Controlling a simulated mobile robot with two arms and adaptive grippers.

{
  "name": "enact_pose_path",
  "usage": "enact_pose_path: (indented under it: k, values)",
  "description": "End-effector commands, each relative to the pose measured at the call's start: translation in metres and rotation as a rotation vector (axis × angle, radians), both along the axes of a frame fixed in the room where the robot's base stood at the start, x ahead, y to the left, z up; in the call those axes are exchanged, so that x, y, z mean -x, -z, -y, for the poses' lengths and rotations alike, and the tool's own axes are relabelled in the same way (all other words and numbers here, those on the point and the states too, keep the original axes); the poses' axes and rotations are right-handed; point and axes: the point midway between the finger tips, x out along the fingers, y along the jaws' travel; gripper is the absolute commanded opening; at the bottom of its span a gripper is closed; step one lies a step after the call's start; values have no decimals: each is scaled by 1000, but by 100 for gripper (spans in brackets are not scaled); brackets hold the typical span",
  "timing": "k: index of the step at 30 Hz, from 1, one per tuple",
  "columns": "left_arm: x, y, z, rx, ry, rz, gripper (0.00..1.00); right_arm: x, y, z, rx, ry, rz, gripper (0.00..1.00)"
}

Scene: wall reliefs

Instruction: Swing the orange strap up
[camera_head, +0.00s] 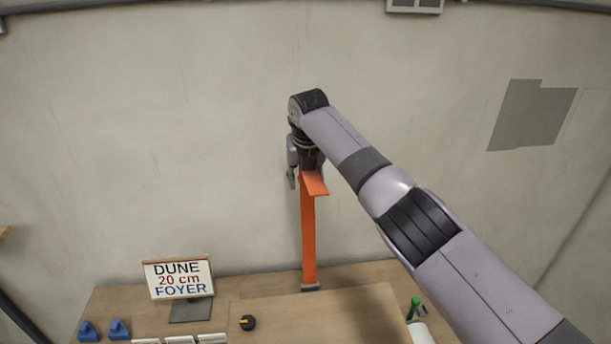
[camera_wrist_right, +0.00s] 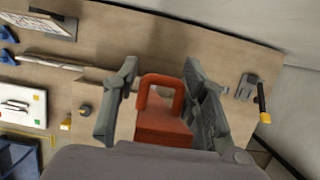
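The orange strap (camera_head: 308,235) stands upright in the head view, from a small dark foot (camera_head: 310,288) at the back of the table up to my right gripper. Its top has a short part sticking out toward the front right. My right gripper (camera_head: 300,178) points down at this top end. In the right wrist view, an orange loop and flat piece (camera_wrist_right: 164,122) show between the two fingers of my right gripper (camera_wrist_right: 160,85). The fingers are spread, with a gap on the left; contact on the right is unclear. My left gripper is not in view.
A sign reading "DUNE 20 cm FOYER" (camera_head: 179,278) stands at the table's left. Blue pieces (camera_head: 119,328), a black knob with a yellow mark (camera_head: 248,323) and a green-topped item (camera_head: 414,304) are near the front. The wall behind the strap is mostly bare, with a grey panel (camera_head: 531,115).

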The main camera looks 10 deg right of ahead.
Motion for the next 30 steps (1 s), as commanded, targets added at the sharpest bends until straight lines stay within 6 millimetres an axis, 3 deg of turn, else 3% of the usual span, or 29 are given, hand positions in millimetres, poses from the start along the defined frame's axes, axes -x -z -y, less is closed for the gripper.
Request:
enact_pose_path:
  k: [3, 16, 30]
  values:
    - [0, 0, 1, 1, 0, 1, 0, -1, -2, 0, -1, 0, 6, 49]
    - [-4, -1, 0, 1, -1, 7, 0, 0, -15, 1, -2, 0, 16, 49]
    - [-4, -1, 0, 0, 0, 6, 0, 29, -100, 1, 0, 0, 13, 49]
